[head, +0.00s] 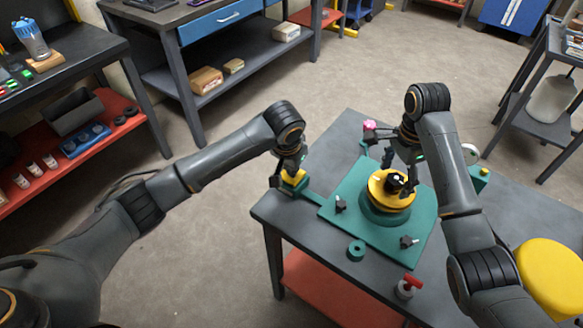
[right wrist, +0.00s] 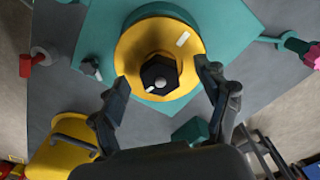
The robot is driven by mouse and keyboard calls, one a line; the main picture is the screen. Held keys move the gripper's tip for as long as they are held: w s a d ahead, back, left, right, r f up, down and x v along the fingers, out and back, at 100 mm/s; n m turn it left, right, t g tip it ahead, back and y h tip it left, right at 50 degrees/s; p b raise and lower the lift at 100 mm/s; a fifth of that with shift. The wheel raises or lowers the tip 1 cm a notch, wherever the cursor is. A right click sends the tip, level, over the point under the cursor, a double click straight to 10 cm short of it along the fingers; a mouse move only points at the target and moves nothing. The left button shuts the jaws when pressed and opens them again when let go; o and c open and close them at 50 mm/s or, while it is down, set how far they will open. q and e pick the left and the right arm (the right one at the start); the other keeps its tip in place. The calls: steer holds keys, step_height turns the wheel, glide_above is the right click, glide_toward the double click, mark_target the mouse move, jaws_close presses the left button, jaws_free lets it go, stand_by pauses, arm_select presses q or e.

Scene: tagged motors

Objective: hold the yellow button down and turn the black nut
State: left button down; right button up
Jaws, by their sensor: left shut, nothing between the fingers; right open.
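The black nut (head: 394,183) sits on a yellow disc (head: 377,190) on a round teal base. In the right wrist view the nut (right wrist: 158,74) is in the middle of the disc, which has a white mark. My right gripper (head: 402,178) is over the disc. Its fingers (right wrist: 163,76) are spread on two sides of the nut, with visible gaps.
The teal plate (head: 352,222) has several black knobs around the disc. A teal ring (head: 356,250) and a red-handled part (head: 408,287) are near the front. A pink knob (head: 370,125) stands at the back. A yellow stool (head: 552,280) is at the right. Shelves stand beyond open floor.

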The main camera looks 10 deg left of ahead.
arm_select(q)
steer(key=shift+f, duration=0.1)
arm_select(e)
steer(key=n, duration=0.7)
steer(key=shift+d, duration=0.1)
steer(key=n, duration=0.6)
steer(key=shift+n, duration=0.4)
steer(key=shift+f, duration=0.1)
